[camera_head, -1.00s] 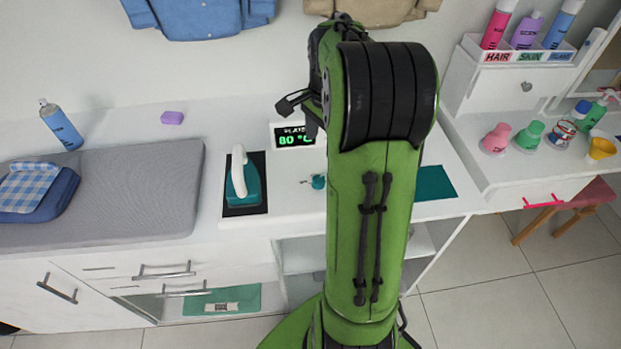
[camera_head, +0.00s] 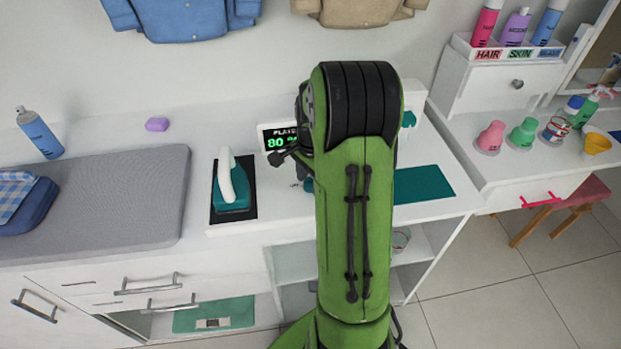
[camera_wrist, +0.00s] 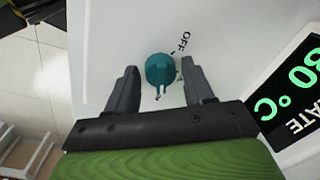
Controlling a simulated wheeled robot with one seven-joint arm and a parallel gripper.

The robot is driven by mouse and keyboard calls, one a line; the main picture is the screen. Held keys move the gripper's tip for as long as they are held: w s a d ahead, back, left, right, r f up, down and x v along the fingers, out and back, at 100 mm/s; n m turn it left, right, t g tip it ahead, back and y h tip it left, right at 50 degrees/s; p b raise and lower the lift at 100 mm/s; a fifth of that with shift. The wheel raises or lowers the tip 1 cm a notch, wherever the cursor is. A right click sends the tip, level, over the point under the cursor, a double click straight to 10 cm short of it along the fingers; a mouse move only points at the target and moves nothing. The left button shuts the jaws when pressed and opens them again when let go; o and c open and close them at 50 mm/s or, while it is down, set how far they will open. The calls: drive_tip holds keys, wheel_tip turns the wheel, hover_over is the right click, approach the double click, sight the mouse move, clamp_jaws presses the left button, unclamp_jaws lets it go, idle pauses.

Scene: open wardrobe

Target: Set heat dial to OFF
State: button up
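The heat dial is a teal round knob (camera_wrist: 160,70) on the white counter, with "OFF" printed beside it in the wrist view. A small pale pointer shows at its lower edge in that view, away from the OFF word. My gripper (camera_wrist: 160,80) is open, with one finger on each side of the knob. I cannot tell whether either finger touches it. In the head view my arm hides most of the knob and the gripper (camera_head: 288,150) is only partly seen. The display (camera_head: 281,140) reads about 80 °C and is partly hidden; it also shows in the wrist view (camera_wrist: 295,100).
A teal iron (camera_head: 231,190) stands on a dark pad left of the dial. A teal mat (camera_head: 424,184) lies on the counter to the right. A grey ironing pad (camera_head: 120,195) covers the left. Bottles and a shelf stand at far right.

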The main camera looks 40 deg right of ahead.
drive_tip(key=c, duration=0.8)
